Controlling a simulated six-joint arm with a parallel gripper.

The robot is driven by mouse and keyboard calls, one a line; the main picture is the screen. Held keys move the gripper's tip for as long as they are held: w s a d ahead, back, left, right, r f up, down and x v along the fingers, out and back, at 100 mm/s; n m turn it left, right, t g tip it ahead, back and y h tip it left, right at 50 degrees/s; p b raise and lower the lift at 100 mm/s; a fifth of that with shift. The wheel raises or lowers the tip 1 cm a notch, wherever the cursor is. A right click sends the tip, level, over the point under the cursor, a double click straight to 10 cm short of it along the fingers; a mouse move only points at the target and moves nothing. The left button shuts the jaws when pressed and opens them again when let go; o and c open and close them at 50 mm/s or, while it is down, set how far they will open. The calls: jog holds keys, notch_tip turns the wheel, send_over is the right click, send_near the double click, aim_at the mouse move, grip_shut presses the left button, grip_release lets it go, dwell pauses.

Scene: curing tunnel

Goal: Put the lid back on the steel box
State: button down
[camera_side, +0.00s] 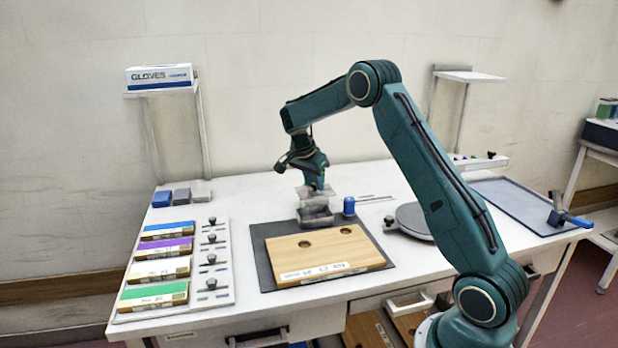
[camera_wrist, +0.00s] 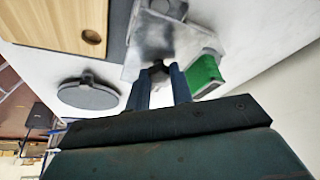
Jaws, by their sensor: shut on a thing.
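My gripper (camera_side: 316,184) is above the dark mat's back edge and points down. In the wrist view my gripper (camera_wrist: 162,84) is shut on a small dark knob at the edge of a pale grey, see-through-looking plate, which I take for the lid (camera_wrist: 150,42). The lid (camera_side: 311,193) shows faintly under my gripper in the side view. A grey metallic box (camera_side: 314,217) stands just below it, behind the wooden board. I cannot tell whether lid and box touch. In the wrist view a grey metallic part (camera_wrist: 167,8) shows beyond the lid; most of the box is hidden.
A wooden board (camera_side: 325,256) with two holes lies on the dark mat (camera_side: 262,238). A blue cylinder (camera_side: 349,206) stands close right of the box. A round grey disc (camera_side: 413,221) lies further right. Labelled blocks (camera_side: 160,268) line the left.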

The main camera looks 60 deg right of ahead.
aim_at(312, 194)
jog(key=shift+f, duration=0.15)
jog(key=shift+f, duration=3.05)
jog(key=shift+f, duration=0.15)
dwell(0.6)
jog(key=c, duration=0.7)
grip_release()
jog(key=shift+r, duration=3.5)
